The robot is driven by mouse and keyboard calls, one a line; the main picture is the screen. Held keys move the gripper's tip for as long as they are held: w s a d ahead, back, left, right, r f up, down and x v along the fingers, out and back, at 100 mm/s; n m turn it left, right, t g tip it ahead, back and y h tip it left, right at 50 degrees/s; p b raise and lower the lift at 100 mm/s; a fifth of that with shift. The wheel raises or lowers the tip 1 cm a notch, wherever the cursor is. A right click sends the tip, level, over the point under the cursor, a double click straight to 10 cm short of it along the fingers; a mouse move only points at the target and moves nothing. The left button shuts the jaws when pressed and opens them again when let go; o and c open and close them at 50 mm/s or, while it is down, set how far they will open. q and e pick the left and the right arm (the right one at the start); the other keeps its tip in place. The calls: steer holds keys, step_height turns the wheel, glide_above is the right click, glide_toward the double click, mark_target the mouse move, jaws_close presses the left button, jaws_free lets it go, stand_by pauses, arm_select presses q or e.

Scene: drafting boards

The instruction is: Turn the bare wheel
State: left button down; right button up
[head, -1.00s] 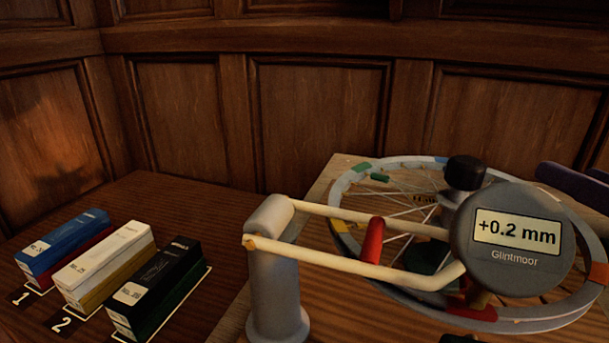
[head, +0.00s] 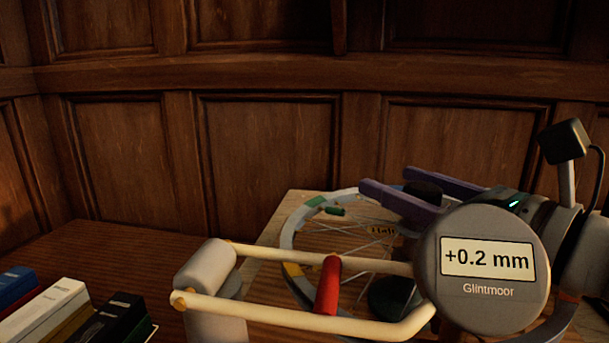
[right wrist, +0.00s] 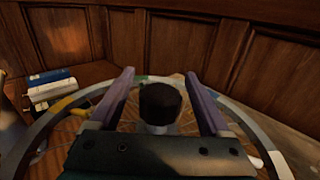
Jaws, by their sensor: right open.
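A bare spoked wheel (head: 288,238) with a pale rim lies flat on a wooden board, partly hidden behind a round gauge. Its rim also shows in the right wrist view (right wrist: 45,124). A black knob (head: 423,189) stands at the wheel's middle and appears between my fingers in the right wrist view (right wrist: 160,102). My right gripper (head: 388,182) has purple fingers, open, one on each side of the knob; I cannot tell whether they touch it. The gauge (head: 488,290) reads +0.2 mm. My left gripper is not in view.
A grey post (head: 206,268) carries a cream arm (head: 290,318) with a red crosspiece (head: 328,285) across the wheel's near side to the gauge. A panelled wall (head: 268,150) closes the back.

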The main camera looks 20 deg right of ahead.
steer(key=shift+w+a, duration=0.1)
steer(key=shift+w, duration=0.3)
jaws_close()
stand_by(0.5)
